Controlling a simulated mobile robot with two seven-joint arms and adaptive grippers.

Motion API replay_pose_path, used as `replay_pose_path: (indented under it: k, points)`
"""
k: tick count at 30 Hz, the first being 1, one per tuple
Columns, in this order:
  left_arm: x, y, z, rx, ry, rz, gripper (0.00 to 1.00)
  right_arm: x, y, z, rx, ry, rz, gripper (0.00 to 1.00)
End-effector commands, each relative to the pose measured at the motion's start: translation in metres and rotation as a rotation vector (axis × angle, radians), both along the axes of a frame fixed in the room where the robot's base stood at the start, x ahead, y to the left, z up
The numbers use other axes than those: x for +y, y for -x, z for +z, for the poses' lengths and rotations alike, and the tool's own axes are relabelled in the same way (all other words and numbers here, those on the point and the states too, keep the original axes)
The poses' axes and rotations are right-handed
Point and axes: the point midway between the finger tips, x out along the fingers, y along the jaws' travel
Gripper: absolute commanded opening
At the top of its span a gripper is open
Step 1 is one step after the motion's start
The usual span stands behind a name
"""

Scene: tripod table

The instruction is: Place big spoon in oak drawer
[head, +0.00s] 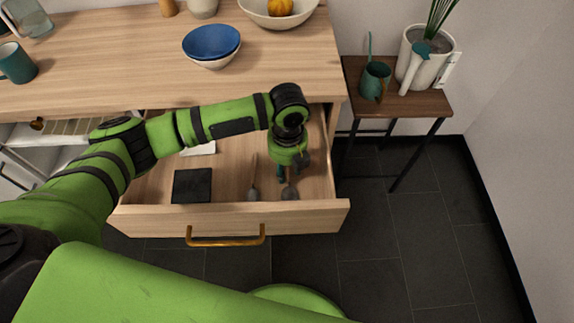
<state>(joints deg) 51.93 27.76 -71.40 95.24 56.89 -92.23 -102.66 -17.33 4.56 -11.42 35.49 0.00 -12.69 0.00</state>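The oak drawer (150,217) is pulled open under the oak counter, with a brass handle on its front. My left gripper (289,173) points down into the right part of the drawer. A spoon with a dark grey bowl (290,192) lies right below and in front of its fingers; its handle is hidden by the gripper. A second utensil with a wooden handle and dark head (253,190) lies just left of it. I cannot tell from their sizes which is the big spoon, nor whether the fingers are closed on a handle. My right gripper is out of view.
The drawer also holds a black square item (192,186) and a white item (200,149). On the counter are a blue bowl (211,41) and a teal mug (16,63). A small side table (425,104) with a watering can and planter stands at right.

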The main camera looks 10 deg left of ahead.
Motion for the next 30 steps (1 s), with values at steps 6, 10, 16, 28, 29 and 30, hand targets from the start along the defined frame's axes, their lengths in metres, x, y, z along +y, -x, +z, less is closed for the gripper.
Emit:
replay_pose_path:
  k: [6,10,16,28,29,30]
  points:
    - [0.000,0.000,0.001,-0.001,0.001,0.000,0.38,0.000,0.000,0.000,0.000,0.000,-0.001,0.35]
    - [0.000,-0.001,0.013,-0.003,0.001,0.001,0.38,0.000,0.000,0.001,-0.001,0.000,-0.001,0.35]
    - [-0.001,-0.002,0.053,-0.005,0.002,0.000,0.38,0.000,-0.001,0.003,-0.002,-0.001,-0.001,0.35]
    - [-0.002,-0.001,0.118,-0.002,0.002,0.000,0.38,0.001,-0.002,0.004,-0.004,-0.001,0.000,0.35]
    - [-0.002,-0.001,0.120,-0.002,0.002,0.000,0.38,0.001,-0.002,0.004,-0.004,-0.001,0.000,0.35]
    - [-0.001,-0.001,0.122,0.000,0.001,0.001,0.38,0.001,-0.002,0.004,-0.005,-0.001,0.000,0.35]
